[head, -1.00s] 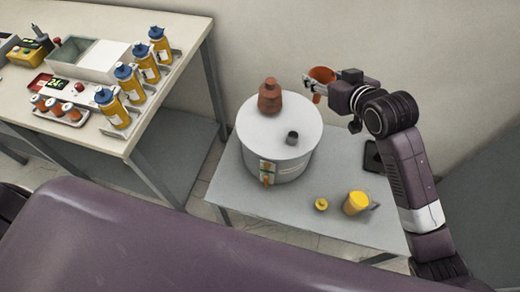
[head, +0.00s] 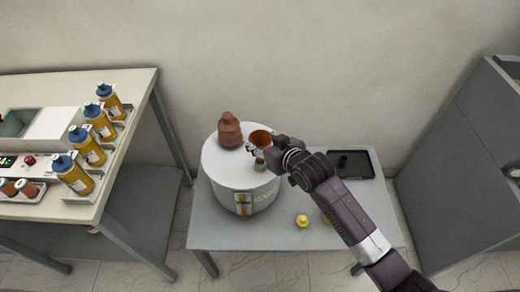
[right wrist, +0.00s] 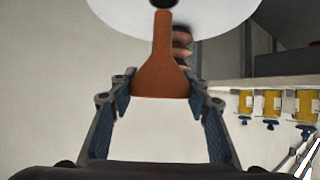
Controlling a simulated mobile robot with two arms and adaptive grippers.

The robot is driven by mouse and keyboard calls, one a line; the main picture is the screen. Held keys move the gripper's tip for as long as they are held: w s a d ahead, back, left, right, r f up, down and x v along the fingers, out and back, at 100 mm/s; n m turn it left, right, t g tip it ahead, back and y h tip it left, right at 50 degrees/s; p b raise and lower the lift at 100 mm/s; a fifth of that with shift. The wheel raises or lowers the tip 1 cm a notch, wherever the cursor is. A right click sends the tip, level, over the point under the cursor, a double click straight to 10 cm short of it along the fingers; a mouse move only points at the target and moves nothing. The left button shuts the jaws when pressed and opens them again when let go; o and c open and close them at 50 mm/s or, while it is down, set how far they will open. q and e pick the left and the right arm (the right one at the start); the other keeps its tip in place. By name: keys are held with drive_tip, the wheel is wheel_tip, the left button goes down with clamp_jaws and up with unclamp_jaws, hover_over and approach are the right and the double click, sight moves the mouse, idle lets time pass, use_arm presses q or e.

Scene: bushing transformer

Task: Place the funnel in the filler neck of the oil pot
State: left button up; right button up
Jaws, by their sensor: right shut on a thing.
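The oil pot (head: 222,183) is a white drum with a pale lid, standing on a small grey table. A brown ribbed bushing (head: 229,132) rises from its lid. The short grey filler neck (head: 261,164) is near the lid's right front edge; a dark part of it shows at the top of the right wrist view (right wrist: 164,3). My right gripper (head: 257,149) is shut on the orange funnel (head: 261,138) and holds it over the lid. In the right wrist view the funnel (right wrist: 160,70) lies between the fingers, its spout lined up with the neck; whether they touch is unclear. My left gripper is out of view.
A yellow cap (head: 302,221) lies on the grey table (head: 225,232), and a yellow container is mostly hidden behind my arm. A black tray (head: 355,164) is at the back right. A workbench with several yellow bottles (head: 87,146) is at left, a grey cabinet (head: 470,150) at right.

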wheel_tip(320, 180, down, 4)
drive_tip(key=shift+f, duration=0.4)
drive_tip(key=shift+f, duration=0.1)
drive_tip(key=o, duration=1)
drive_tip(key=shift+c, duration=0.2)
